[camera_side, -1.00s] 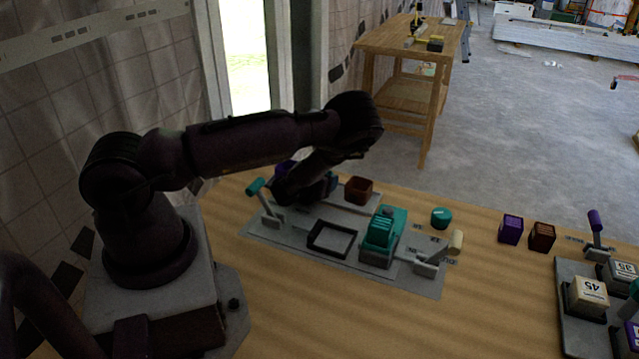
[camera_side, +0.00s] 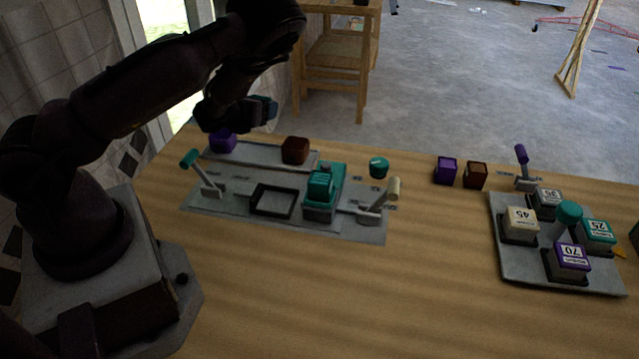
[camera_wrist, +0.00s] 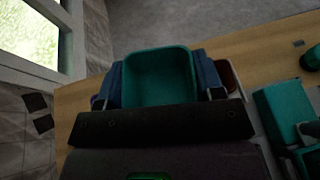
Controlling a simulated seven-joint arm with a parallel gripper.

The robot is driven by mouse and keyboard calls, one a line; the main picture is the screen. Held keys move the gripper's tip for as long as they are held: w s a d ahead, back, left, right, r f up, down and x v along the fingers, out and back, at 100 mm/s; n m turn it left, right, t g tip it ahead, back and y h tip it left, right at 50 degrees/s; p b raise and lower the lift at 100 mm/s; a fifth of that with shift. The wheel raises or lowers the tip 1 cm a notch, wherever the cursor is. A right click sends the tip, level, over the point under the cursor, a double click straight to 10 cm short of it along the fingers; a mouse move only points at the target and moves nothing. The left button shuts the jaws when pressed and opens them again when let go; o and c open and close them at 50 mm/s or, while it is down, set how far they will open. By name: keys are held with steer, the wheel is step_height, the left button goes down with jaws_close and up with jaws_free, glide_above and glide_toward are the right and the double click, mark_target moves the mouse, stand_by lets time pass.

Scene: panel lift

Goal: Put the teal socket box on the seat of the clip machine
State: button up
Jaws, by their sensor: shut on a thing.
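My gripper (camera_side: 258,110) is shut on the teal socket box, holding it in the air above the far left of the table. In the wrist view the open-topped teal socket box (camera_wrist: 160,75) sits between the blue fingers of my gripper (camera_wrist: 158,85). In the side view it is dark and mostly hidden by the fingers. The clip machine is a grey plate (camera_side: 230,205) with a black square frame (camera_side: 272,201) as its seat, which looks empty. A teal block (camera_side: 322,192) stands right of the frame. A teal-handled lever (camera_side: 200,172) is at left, a beige-handled lever (camera_side: 380,200) at right.
Purple (camera_side: 222,140) and brown (camera_side: 295,150) boxes stand on a grey strip behind the frame. A teal round knob (camera_side: 378,167) and purple (camera_side: 446,170) and brown (camera_side: 475,175) blocks stand to the right. A second plate (camera_side: 510,265) holds labelled blocks. The front table is clear.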

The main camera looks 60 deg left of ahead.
steer(key=w+d+r+m+t+h, duration=0.1)
steer(key=w+d+r+m+h, duration=0.15)
steer(key=d, duration=0.55)
steer(key=w+d+r+m+t+h, duration=0.1)
steer(key=w+d+r+m+h, duration=0.2)
steer(key=d, duration=0.6)
steer(key=w+d+r+m+t+h, duration=0.1)
steer(key=d+r+m+h, duration=0.1)
steer(key=d+r, duration=0.45)
steer(key=s+d+f+m+g+h, duration=0.2)
steer(key=s+d+f+m+h, duration=0.3)
steer(key=d, duration=0.3)
steer(key=s+d+f+m+g+h, duration=0.2)
steer(key=s+d+f+m+h, duration=0.3)
steer(key=d, duration=0.3)
steer(key=n, duration=0.2)
glide_above(418, 278)
steer(key=shift+m, duration=0.25)
steer(key=f, duration=0.9)
steer(key=shift+s+a+f, duration=0.15)
steer(key=shift+s+f, duration=0.05)
steer(key=shift+s, duration=0.15)
steer(key=shift+w+f, duration=0.35)
steer(key=shift+f, duration=1.6)
steer(key=shift+f, duration=0.15)
